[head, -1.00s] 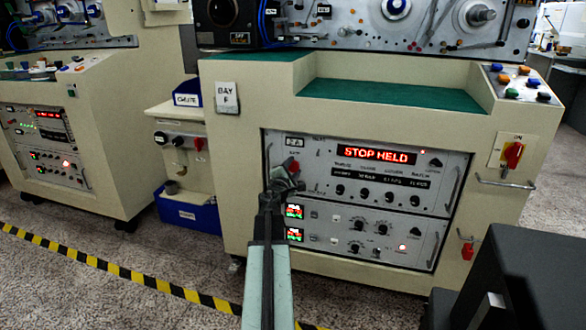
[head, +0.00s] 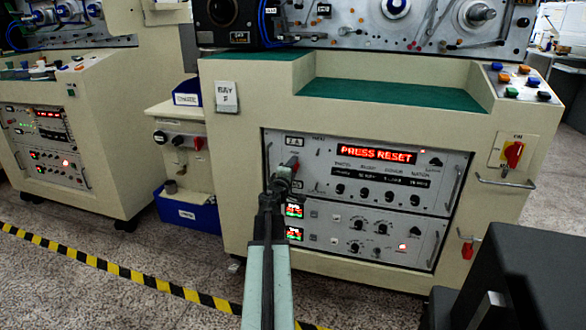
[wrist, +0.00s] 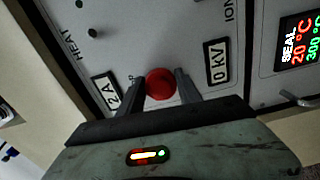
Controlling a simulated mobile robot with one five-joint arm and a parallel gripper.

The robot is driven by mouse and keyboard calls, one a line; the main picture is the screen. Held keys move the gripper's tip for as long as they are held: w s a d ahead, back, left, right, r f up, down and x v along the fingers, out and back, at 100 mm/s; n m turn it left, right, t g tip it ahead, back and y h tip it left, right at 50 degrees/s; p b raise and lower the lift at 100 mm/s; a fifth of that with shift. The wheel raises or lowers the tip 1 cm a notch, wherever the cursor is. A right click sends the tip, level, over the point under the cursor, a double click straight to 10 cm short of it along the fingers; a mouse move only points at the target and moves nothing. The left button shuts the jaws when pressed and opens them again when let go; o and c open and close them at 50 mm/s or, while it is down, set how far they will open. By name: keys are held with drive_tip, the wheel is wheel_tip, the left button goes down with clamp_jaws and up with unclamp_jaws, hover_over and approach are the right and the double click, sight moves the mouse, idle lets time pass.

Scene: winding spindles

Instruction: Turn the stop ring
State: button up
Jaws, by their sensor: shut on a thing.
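The stop ring shows as a round red knob (wrist: 160,84) on the grey panel in the wrist view. My gripper (wrist: 161,90) is shut on it, one dark finger on each side. In the head view the red knob (head: 291,162) shows partly behind my gripper (head: 284,172), at the upper left of the panel. The red display (head: 376,154) on the panel reads "PRESS RESET". The label "2A" (wrist: 107,92) lies left of the knob in the wrist view, and "0 KV" (wrist: 216,61) lies right of it.
A red rotary switch (head: 513,154) sits on a yellow plate at the right. Coloured buttons (head: 519,82) are on the console's upper right. A blue bin (head: 188,211) stands left of the console. A black box (head: 510,275) stands at the lower right.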

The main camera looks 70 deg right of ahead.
idle(0.4)
drive_tip(key=o, duration=1.4)
drive_tip(key=shift+c, duration=0.2)
drive_tip(key=a, duration=0.7)
drive_tip(key=shift+s+a, duration=0.25)
drive_tip(key=shift+a, duration=0.15)
